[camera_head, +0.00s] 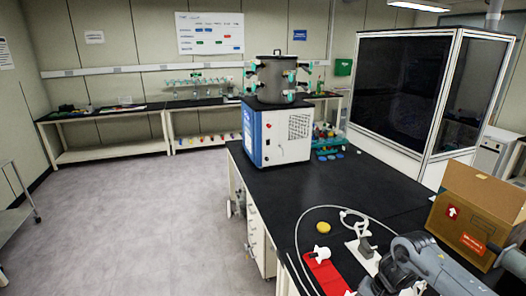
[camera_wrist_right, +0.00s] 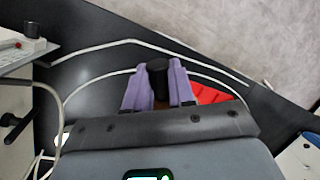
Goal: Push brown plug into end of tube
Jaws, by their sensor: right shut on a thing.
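My right gripper (camera_wrist_right: 160,90) has purple fingers and is shut on a dark, nearly black cylinder (camera_wrist_right: 157,78). Its colour does not read clearly as brown, so I cannot be sure it is the plug. A thin pale tube (camera_wrist_right: 110,77) curves over the black bench just beyond the fingers, apart from them as far as I can tell. In the head view the tube (camera_head: 298,232) loops around a red mat (camera_head: 327,275). Its open end is not clear. My right arm comes in at the lower right, with its fingertips not clear there. My left gripper is not in view.
A white fitting (camera_head: 322,254) lies on the red mat. A yellow disc (camera_head: 323,227) and a grey block on a white stand (camera_head: 366,248) are nearby. A cardboard box (camera_head: 470,215) stands at right, the blue-and-white freeze dryer (camera_head: 278,137) behind. The bench middle is clear.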

